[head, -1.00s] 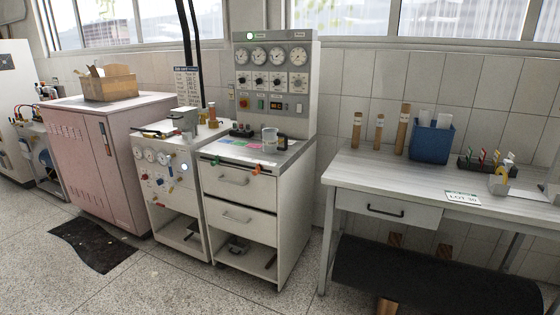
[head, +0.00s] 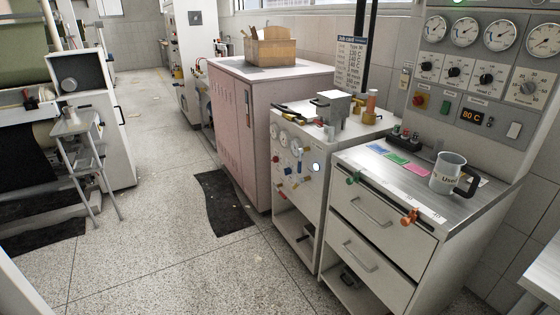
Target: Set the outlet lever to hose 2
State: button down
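A white gauge unit (head: 292,200) stands mid-picture in the head view. Its front carries small round gauges (head: 284,139) and red, blue and other coloured knobs or levers (head: 280,185). Beside it, the front top edge of a white drawer cabinet (head: 375,230) carries a green-handled fitting (head: 353,178) and an orange-handled fitting (head: 409,217). No label reading hose 2 can be made out, and I cannot tell which handle is the outlet lever or how it is set. My gripper is not in view.
A mug (head: 448,173) and coloured cards (head: 397,158) lie on the cabinet top. A pink cabinet (head: 240,125) with a wooden box (head: 277,47) stands behind. A dark mat (head: 222,200) lies on the floor. Floor is clear in front; a step ladder (head: 88,165) stands left.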

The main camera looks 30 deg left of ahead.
aim_at(297, 184)
jog(key=i+j+u, duration=0.2)
jog(key=i+u, duration=0.15)
jog(key=i, duration=0.45)
jog(key=i+u, duration=0.35)
jog(key=i, duration=0.4)
jog(key=i+j+z, duration=0.1)
jog(key=i+j, duration=0.25)
jog(key=i+j+z, duration=0.15)
jog(key=i+j, duration=0.2)
jog(key=i+j+z, duration=0.1)
jog(key=i+j, duration=0.2)
jog(key=j, duration=0.25)
jog(key=i+j+z, duration=0.1)
jog(key=i+j, duration=0.15)
jog(key=j, duration=0.5)
jog(key=i+j+z, duration=0.15)
jog(key=j, duration=0.1)
